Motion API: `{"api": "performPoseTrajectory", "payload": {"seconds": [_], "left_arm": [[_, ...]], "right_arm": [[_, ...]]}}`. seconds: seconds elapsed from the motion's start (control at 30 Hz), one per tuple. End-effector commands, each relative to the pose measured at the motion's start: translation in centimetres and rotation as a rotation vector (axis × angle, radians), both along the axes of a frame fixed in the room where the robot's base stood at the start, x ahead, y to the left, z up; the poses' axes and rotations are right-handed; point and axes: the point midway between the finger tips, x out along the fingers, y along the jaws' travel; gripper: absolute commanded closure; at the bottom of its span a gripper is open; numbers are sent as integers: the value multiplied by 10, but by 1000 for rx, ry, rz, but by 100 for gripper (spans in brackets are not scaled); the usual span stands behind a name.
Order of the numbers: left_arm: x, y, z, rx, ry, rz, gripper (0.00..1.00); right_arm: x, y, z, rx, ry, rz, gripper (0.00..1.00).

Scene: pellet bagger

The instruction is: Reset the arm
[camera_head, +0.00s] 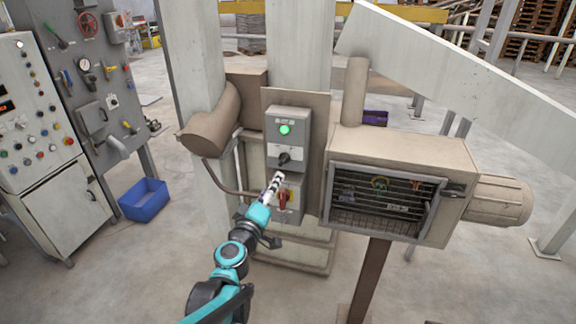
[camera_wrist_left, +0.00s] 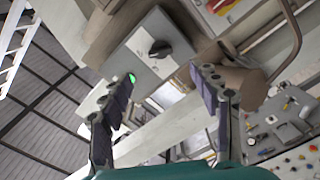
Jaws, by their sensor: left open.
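A grey control box (camera_head: 288,125) is fixed to the machine's post, with a lit green light (camera_head: 285,130) above a black rotary knob (camera_head: 284,158). My left gripper (camera_head: 274,182) is in front of the lower box, just below the knob. In the left wrist view the gripper (camera_wrist_left: 162,84) is open with nothing between its fingers. The knob (camera_wrist_left: 160,49) shows beyond the fingertips, apart from them, and the green light (camera_wrist_left: 132,78) is beside the left finger. My right gripper is out of view.
A caged machine housing (camera_head: 400,165) with a motor stands to the right on a post. A brown curved duct (camera_head: 212,120) is left of the boxes. A control cabinet (camera_head: 35,130) and a blue bin (camera_head: 143,200) stand at left. Floor between them is clear.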

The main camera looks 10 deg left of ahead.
Motion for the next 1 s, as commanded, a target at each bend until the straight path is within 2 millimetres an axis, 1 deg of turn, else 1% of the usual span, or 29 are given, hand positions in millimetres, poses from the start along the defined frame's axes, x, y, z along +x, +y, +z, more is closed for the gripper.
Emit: {"api": "performPoseTrajectory", "payload": {"seconds": [0.07,0.13,0.17,0.27,0.3,0.37,0.4,0.47,0.5,0.57,0.6,0.7,0.8,0.83,0.9,1.0], "left_arm": [[-1,-2,0,7,2,-7,38],[-6,-11,2,37,8,-35,38],[-9,-17,2,61,14,-54,38],[-30,-47,-3,179,58,-160,38],[-43,-60,-9,241,90,-212,38],[-66,-79,-24,342,156,-293,38],[-84,-88,-37,412,210,-343,38],[-111,-95,-59,515,301,-405,38],[-130,-95,-75,581,367,-438,38],[-158,-90,-98,672,470,-471,38],[-176,-83,-112,729,536,-483,38],[-213,-62,-138,842,682,-490,38],[-238,-43,-152,916,783,-475,38],[-243,-38,-155,930,803,-470,38],[-250,-32,-158,953,833,-464,38],[-253,-28,-159,964,848,-459,38]], "right_arm": [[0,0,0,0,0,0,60],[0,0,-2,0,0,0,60],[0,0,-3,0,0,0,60],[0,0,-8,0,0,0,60],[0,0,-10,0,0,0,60],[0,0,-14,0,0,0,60],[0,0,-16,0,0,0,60],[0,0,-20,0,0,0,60],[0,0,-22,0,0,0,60],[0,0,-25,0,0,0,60],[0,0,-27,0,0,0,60],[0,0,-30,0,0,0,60],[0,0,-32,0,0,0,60],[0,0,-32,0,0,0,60],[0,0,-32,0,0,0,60],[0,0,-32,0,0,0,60]]}}
